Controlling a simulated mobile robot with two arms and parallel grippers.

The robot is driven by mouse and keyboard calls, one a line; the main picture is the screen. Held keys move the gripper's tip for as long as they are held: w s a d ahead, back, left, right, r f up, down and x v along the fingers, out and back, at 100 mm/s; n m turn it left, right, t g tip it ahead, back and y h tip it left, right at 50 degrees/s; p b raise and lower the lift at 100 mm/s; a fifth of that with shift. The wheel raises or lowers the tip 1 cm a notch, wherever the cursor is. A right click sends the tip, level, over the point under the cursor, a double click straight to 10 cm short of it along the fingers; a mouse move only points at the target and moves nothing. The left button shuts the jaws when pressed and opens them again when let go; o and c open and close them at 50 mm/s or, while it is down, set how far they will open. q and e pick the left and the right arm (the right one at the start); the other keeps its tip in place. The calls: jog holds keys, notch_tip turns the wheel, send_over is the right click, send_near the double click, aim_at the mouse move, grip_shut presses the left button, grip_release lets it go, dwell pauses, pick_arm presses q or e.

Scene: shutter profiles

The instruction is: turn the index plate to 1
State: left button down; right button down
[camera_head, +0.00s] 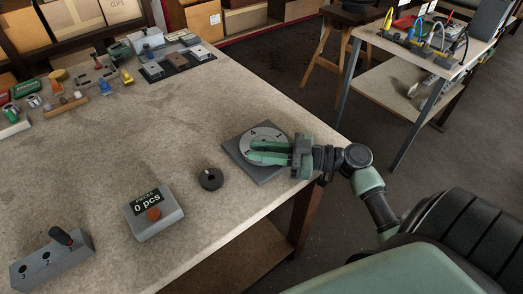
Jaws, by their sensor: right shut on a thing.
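The index plate (269,133) is a pale round disc with dark markings on its face. It sits on a dark grey square base (266,175) near the table's right edge. My right gripper (256,151) reaches in from the right, low over the disc. Its two green fingers lie across the disc and are shut on a part of the plate at its middle, which they mostly hide. A mark like a 4 shows on the disc's far left side. The other markings are too small or covered to read. My left gripper is not in view.
A black round knob (211,179) stands left of the plate. A grey counter box (153,212) reads "0 pcs". A numbered block (52,262) with a dark lever is at front left. Tools and parts lie at the far left. The middle of the table (190,115) is clear.

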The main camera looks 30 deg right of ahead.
aim_at(248, 146)
jog(key=m+t+h, duration=0.2)
jog(key=a+h+b, duration=0.1)
jog(key=shift+w+m+t, duration=0.4)
jog(key=h, duration=0.1)
jog(key=m+t+h, duration=0.1)
jog(key=shift+w+a+m+h, duration=0.15)
jog(key=shift+w+m+h, duration=0.15)
jog(key=shift+w, duration=0.05)
jog(key=m+h, duration=0.1)
jog(key=w+m+t+h+p, duration=0.1)
jog(key=h, duration=0.1)
jog(key=shift+a+r, duration=0.15)
jog(key=shift+r, duration=0.05)
jog(key=shift+w+m+t+h+p, duration=0.25)
jog(key=shift+m+h+p, duration=0.2)
jog(key=shift+h, duration=0.3)
jog(key=shift+w+m+t+h+p, duration=0.15)
jog(key=shift+m+t+h+p, duration=0.15)
jog(key=shift+m+h, duration=0.35)
jog(key=shift+f+h, duration=0.1)
jog(key=shift+h, duration=0.2)
jog(key=c, duration=1.3)
grip_release()
jog(key=shift+f, duration=0.1)
